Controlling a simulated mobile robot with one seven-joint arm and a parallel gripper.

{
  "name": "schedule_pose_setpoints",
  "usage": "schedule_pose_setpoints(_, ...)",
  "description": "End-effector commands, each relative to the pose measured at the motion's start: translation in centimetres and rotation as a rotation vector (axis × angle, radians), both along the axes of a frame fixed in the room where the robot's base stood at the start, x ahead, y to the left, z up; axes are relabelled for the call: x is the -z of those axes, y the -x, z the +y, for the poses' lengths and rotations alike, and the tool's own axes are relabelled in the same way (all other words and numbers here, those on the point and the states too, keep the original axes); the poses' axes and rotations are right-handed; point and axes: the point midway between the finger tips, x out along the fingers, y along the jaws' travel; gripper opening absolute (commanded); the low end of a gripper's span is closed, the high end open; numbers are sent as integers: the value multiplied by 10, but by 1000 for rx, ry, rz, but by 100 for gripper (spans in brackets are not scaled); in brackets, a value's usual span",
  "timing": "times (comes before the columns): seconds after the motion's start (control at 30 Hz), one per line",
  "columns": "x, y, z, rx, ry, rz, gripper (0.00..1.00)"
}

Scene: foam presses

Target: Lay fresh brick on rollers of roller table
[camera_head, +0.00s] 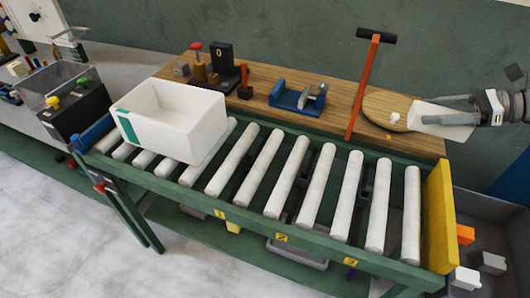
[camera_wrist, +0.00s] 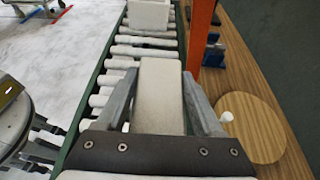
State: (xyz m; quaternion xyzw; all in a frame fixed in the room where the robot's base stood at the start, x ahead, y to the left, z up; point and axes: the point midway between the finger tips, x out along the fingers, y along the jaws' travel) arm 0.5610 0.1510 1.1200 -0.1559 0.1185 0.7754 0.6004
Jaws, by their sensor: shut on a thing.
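My gripper (camera_head: 446,110) is shut on the fresh brick, a plain off-white block (camera_head: 428,116). In the wrist view the brick (camera_wrist: 160,92) sits between both fingers, its far end pointing along the table. In the head view I hold it at the back right, in front of the round wooden board; its exact height is hard to tell. The roller table (camera_head: 398,275) has a green frame and pale rollers (camera_head: 331,185), bare over the middle and right. A white open box (camera_head: 190,130) with a teal stripe stands on the rollers at the left end.
A wooden shelf (camera_head: 335,117) behind the rollers carries a round board (camera_head: 385,105), a blue fixture (camera_head: 296,100) and small blocks. An upright orange post with a black crossbar (camera_head: 364,85) stands at the rollers' back edge. A yellow end plate (camera_head: 438,215) closes the right end. A grey bin (camera_head: 490,225) lies beyond.

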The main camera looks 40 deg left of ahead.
Motion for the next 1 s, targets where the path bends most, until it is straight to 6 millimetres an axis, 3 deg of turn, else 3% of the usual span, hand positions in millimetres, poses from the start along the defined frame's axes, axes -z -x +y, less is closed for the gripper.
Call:
schedule_pose_setpoints(0.03,30,0,0,1,-1,2,0)
schedule_pose_setpoints(0.3,83,0,0,0,-1,0,0)
schedule_pose_setpoints(0.5,98,0,0,0,-1,0,0)
schedule_pose_setpoints(0.77,99,2,2,-1,-1,1,0)
schedule_pose_setpoints(1.0,122,27,26,-3,0,4,0)
